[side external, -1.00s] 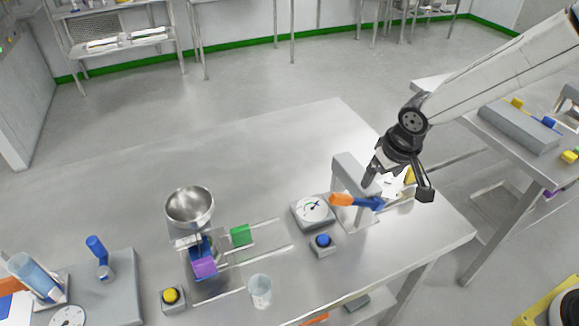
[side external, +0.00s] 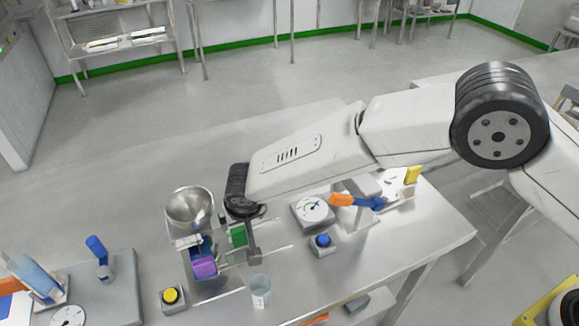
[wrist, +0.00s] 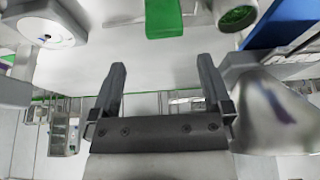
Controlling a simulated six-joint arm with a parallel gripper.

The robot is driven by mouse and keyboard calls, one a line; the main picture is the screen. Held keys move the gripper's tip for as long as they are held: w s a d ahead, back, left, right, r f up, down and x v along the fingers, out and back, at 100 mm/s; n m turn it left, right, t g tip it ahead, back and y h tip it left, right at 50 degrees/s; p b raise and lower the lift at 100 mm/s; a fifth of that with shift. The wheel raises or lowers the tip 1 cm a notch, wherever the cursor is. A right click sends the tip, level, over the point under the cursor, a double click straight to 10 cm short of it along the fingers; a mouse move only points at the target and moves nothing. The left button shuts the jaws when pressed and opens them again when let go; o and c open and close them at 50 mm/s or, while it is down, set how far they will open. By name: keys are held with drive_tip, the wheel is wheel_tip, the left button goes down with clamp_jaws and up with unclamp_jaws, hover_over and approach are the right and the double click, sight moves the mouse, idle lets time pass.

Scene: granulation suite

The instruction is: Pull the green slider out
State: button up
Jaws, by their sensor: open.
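The green slider (side external: 238,236) is a small block on the rail unit beside the steel funnel (side external: 190,208) in the side external view. My gripper is above and beside it, and partly covers it. In the wrist view the jaws (wrist: 161,72) are open and empty. The green slider (wrist: 164,18) shows there beyond the fingertips, at the top edge and lined up with the gap between them. I see no contact with it. The purple block (side external: 204,267) sits on the same unit, in front of the funnel.
A clear cup (side external: 260,291) stands close in front of the gripper. A dial gauge (side external: 312,211), a blue button (side external: 323,240) and an orange-tipped lever (side external: 342,199) stand to the right. A yellow button (side external: 170,296) is at front left. The table behind the funnel is bare.

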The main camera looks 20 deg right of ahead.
sight(240, 229)
drive_tip(key=shift+a+f, duration=0.15)
drive_tip(key=shift+a, duration=0.15)
drive_tip(key=shift+x, duration=3.85)
clamp_jaws()
